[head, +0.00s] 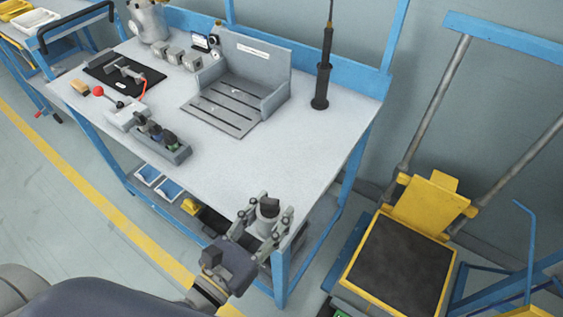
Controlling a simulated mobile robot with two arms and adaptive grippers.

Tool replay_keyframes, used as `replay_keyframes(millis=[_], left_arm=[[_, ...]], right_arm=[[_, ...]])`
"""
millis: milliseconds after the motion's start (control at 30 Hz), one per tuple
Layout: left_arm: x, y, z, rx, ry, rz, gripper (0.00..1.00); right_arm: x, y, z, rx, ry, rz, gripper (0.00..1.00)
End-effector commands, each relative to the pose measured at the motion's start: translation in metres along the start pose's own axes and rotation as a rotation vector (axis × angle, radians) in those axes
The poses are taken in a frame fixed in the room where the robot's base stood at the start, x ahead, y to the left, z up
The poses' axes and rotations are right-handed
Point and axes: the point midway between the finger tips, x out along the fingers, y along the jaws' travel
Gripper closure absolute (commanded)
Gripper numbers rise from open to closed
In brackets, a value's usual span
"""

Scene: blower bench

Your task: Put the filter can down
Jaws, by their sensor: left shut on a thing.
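The filter can (268,209) is a small grey cylinder with a dark top. It is at the near right corner of the white bench (235,155) in the head view. My left gripper (267,214) is shut on the can, with a finger on each side of it. The can looks upright. Its lower part is hidden by the gripper, and I cannot tell whether it touches the bench top. My right gripper is not in view.
A grey slotted fixture (228,105) stands at the back of the bench. A dark upright tool (322,75) is to its right. A small block with several dark parts (163,140) sits at the left. The middle and right of the top are clear. A yellow-framed cart (403,262) is at the right.

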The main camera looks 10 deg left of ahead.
Motion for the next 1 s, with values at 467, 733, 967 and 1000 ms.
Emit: replay_keyframes(millis=[467, 733, 967, 1000], left_arm=[[0.074, 0.056, -0.002, 0.005, -0.005, 0.000, 0.90], [0.120, 0.090, -0.011, 0.001, -0.003, 0.000, 0.90], [0.128, 0.097, -0.019, -0.002, -0.002, 0.000, 0.90], [0.128, 0.096, -0.024, -0.002, -0.002, 0.000, 0.90]], right_arm=[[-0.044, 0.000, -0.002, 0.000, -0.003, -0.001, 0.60], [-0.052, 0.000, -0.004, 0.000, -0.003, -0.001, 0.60], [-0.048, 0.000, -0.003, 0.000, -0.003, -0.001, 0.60], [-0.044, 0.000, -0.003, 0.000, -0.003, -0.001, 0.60]])
